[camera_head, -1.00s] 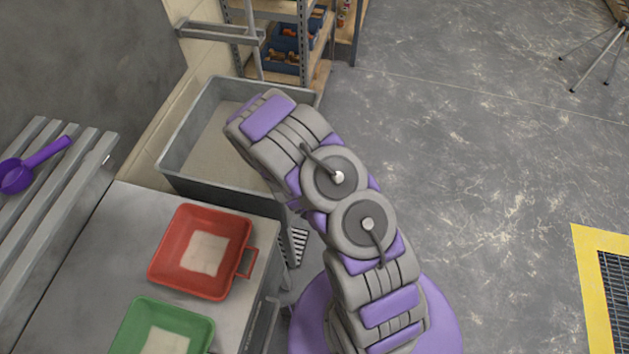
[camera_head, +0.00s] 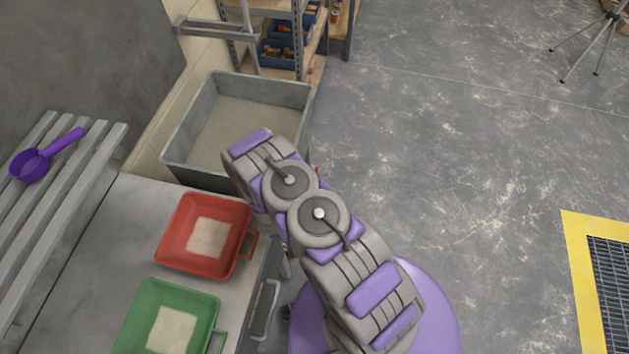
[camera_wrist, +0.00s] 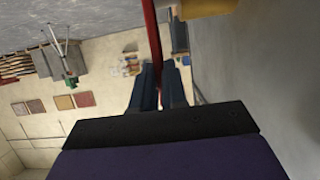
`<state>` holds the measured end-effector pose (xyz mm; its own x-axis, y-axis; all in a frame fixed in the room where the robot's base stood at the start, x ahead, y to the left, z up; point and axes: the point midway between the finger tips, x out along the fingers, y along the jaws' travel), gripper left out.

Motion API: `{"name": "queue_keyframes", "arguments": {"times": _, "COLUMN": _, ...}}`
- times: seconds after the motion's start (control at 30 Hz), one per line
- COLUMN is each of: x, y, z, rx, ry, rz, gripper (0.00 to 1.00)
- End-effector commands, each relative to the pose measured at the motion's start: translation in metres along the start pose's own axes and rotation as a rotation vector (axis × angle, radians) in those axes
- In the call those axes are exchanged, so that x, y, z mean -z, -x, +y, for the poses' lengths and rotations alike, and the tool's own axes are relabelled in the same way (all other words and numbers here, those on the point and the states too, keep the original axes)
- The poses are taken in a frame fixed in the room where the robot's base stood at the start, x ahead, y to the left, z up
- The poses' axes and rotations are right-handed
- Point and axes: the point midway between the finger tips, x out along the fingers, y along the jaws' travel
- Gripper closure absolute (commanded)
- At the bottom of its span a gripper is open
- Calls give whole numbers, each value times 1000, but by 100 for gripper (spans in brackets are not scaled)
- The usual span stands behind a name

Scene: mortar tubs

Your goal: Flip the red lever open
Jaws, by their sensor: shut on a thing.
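The red lever (camera_wrist: 152,35) shows in the wrist view as a thin red bar running from the top edge down between the fingers. My gripper (camera_wrist: 159,88) is shut on it, with one dark blue finger on each side. In the head view a small red bit (camera_head: 316,170) peeks out beside my arm; I cannot tell for certain that it is the lever. My arm hides my gripper there.
A grey tub (camera_head: 186,149) of mortar stands beyond the metal bench. A red tray (camera_head: 178,233) and a green tray (camera_head: 140,315) sit on the bench. A purple scoop (camera_head: 30,165) lies on the slatted rack.

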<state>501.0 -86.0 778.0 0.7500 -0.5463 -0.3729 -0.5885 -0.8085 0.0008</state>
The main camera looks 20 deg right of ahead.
Motion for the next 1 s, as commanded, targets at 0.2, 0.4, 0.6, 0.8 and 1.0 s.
{"name": "queue_keyframes", "arguments": {"times": 0.2, "x": -2, "y": 0, "z": -1, "rx": 2, "ry": 2, "rz": 1, "gripper": 100}}
{"name": "queue_keyframes", "arguments": {"times": 0.4, "x": -2, "y": 0, "z": -1, "rx": 2, "ry": 3, "rz": -1, "gripper": 100}}
{"name": "queue_keyframes", "arguments": {"times": 0.6, "x": -2, "y": 0, "z": 0, "rx": 2, "ry": 2, "rz": 1, "gripper": 69}}
{"name": "queue_keyframes", "arguments": {"times": 0.8, "x": -1, "y": 0, "z": 0, "rx": 1, "ry": 1, "rz": 3, "gripper": 62}}
{"name": "queue_keyframes", "arguments": {"times": 1.0, "x": -1, "y": 2, "z": 0, "rx": 2, "ry": 1, "rz": 3, "gripper": 62}}
